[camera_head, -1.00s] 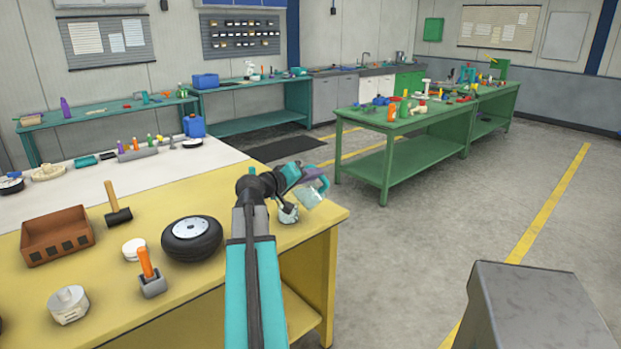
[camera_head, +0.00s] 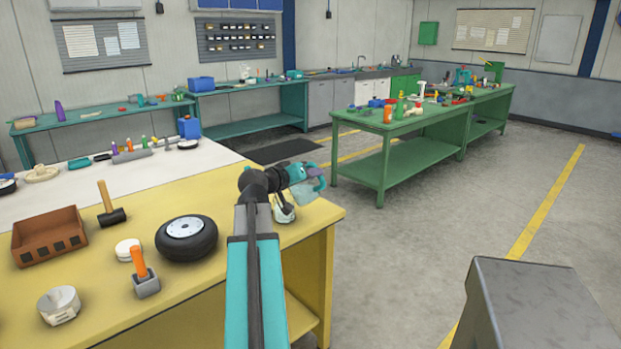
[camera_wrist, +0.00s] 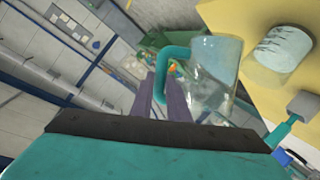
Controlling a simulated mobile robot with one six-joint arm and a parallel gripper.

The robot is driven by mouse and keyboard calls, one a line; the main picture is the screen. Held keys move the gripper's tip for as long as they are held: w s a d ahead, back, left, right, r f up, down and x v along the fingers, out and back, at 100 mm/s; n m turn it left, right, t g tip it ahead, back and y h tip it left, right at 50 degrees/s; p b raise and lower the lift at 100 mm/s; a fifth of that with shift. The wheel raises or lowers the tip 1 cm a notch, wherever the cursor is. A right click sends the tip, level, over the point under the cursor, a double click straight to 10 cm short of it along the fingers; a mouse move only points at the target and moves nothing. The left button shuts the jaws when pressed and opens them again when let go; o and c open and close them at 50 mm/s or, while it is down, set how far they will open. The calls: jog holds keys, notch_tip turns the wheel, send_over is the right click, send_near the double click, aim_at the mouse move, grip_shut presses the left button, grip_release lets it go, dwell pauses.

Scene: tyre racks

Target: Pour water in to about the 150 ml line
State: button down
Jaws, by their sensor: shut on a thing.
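My gripper (camera_wrist: 163,92) is shut on the teal handle of a clear jug (camera_wrist: 208,85). The jug is held tilted in the air at the right end of the yellow bench, and also shows in the head view (camera_head: 308,189). A pale measuring cup (camera_wrist: 279,50) with dark marks stands on the yellow bench beside the jug. In the head view the cup (camera_head: 284,212) is just below my gripper and partly hidden by my arm. The water level in the cup and any stream cannot be made out.
The yellow bench (camera_head: 215,275) also holds a wheel (camera_head: 187,238), a brown bin (camera_head: 48,238), a mallet (camera_head: 110,214) and an orange-handled tool (camera_head: 139,265). A green bench (camera_head: 380,160) stands beyond, across open floor.

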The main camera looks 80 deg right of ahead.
jog(key=shift+s+m+t+b, duration=0.15)
jog(key=shift+m+t+b, duration=0.15)
jog(key=shift+m+b, duration=0.15)
jog(key=shift+s+r+m+b, duration=0.1)
jog(key=shift+r+m+b, duration=0.2)
jog(key=shift+m+b, duration=0.35)
jog(key=shift+f, duration=0.1)
jog(key=shift+f+m+t+b, duration=0.85)
jog(key=shift+f+b, duration=0.2)
jog(key=shift+b, duration=0.55)
jog(key=shift+w+f, duration=0.1)
jog(key=shift+w, duration=0.1)
